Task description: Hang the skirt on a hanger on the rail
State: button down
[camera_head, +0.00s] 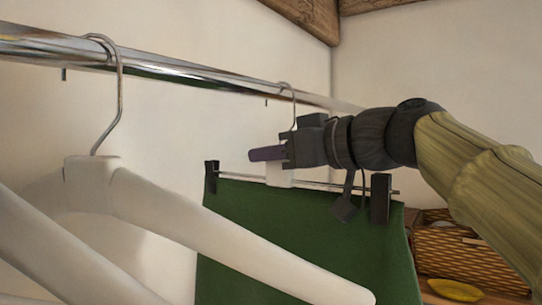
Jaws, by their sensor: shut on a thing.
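A green skirt (300,225) hangs from a clip hanger (322,184) with a thin metal bar and black clips at both ends. Its thin wire hook rises to the metal rail (210,79) and appears to pass over it, with a small tip showing below the rail; I cannot tell whether the rail bears its weight. My gripper (272,154) is at the hanger's neck, just below the rail, and is shut on the hanger. My gripper hides part of the neck. The skirt's lower end is out of view.
A large white hanger (215,235) hangs empty on the rail at the near left, its arm crossing in front of the skirt's lower left. A wicker basket (455,255) and a yellow object (455,290) are at the lower right. Bare rail lies between the two hooks.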

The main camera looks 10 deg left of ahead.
jog(key=shift+f, duration=0.25)
jog(key=c, duration=1.3)
grip_release()
jog(key=shift+r, duration=0.1)
jog(key=b+v, duration=0.1)
jog(key=v, duration=1.6)
jog(key=shift+r+b, duration=0.15)
jog(key=shift+b, duration=0.2)
jog(key=shift+s+d, duration=0.1)
jog(key=shift+d, duration=0.05)
